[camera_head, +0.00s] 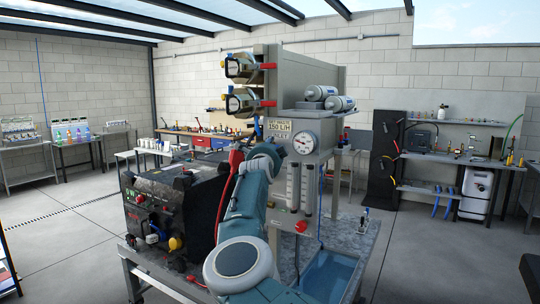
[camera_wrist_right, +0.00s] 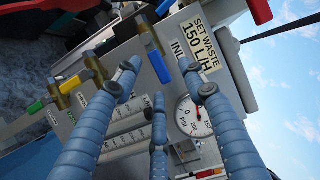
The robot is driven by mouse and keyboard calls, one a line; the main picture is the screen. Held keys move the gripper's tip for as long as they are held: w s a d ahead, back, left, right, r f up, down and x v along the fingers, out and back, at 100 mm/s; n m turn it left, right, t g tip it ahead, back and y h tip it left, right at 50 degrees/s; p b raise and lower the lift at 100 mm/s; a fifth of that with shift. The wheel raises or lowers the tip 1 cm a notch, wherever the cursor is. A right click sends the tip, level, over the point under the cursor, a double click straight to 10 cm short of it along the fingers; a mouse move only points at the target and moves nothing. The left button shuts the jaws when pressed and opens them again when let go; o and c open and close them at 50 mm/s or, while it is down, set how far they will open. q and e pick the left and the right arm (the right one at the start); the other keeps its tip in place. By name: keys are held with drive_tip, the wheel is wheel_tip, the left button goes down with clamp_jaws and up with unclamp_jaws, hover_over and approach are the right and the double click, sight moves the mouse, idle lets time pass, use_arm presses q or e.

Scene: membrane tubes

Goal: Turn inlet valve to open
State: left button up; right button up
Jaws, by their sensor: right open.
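In the right wrist view a partly hidden label starting "INL" (camera_wrist_right: 179,47) sits on the grey panel. Beside it is a brass valve (camera_wrist_right: 148,33) with a blue handle (camera_wrist_right: 164,8); I cannot tell for certain that this is the inlet valve. My left gripper is not in view.
The pressure gauge (camera_wrist_right: 193,116) is close to the fingers, below the "150 L/H" sign (camera_wrist_right: 199,46). Yellow (camera_wrist_right: 70,84) and green (camera_wrist_right: 35,107) handles are at left, a red one (camera_wrist_right: 260,11) at top right. A black machine (camera_head: 165,212) stands left of my arm.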

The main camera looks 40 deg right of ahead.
drive_tip(key=shift+f+v, duration=0.1)
drive_tip(key=shift+v, duration=0.8)
drive_tip(key=shift+f+v, duration=0.15)
drive_tip(key=shift+v, duration=0.8)
drive_tip(key=shift+d+f, duration=0.1)
drive_tip(key=shift+f, duration=0.05)
